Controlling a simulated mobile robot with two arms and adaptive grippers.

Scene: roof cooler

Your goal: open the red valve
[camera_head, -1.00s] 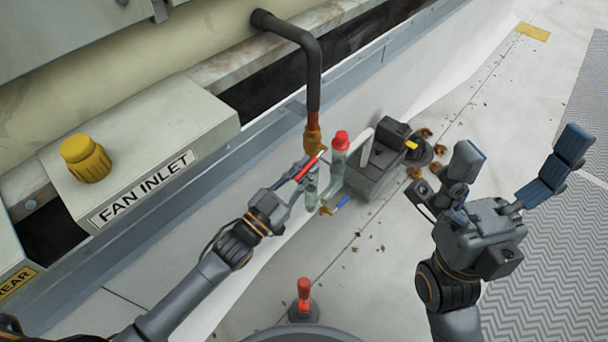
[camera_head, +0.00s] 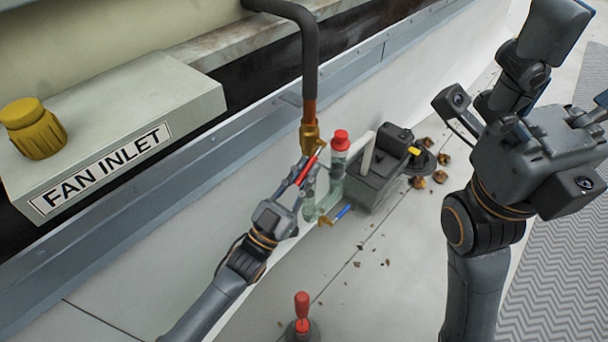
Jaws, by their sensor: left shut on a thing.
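The red valve handle (camera_head: 306,171) sits on the brass fitting (camera_head: 309,136) at the lower end of a dark vertical pipe. It is a slim red lever that slants down to the left. My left gripper (camera_head: 304,180) reaches up from below and is shut on the red lever; its fingers partly hide it. My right gripper (camera_head: 560,65) is large and close at the upper right, away from the valve. Its fingers are spread apart, partly cut off by the frame edge, with nothing seen between them.
A green clear bottle-like part with a red cap (camera_head: 340,140) stands just right of the valve. A blue-handled valve (camera_head: 342,212) is below it. A grey pump unit (camera_head: 378,185) is farther right. A red-handled tool (camera_head: 302,308) stands on the floor. The FAN INLET box (camera_head: 110,140) is left.

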